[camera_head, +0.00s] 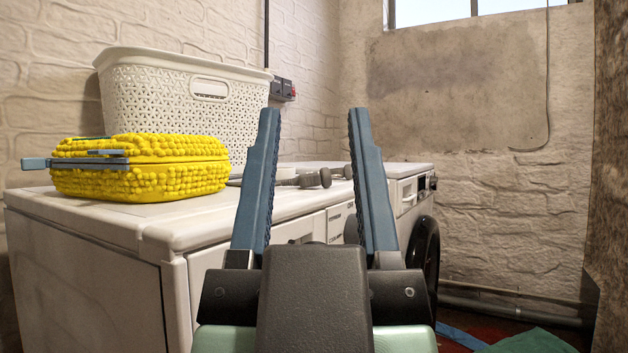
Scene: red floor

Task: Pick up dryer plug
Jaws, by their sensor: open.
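My gripper (314,112) is open and empty, with its two blue-grey fingers pointing up and away in the middle of the view.
A white perforated basket (150,88) and a bumpy yellow case (140,182) stand on the white machine top (185,212). A grey dumbbell-like object (312,179) lies near my left finger. A washer with a dark round door (425,255) is at right. Green cloth (535,342) lies on the floor.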

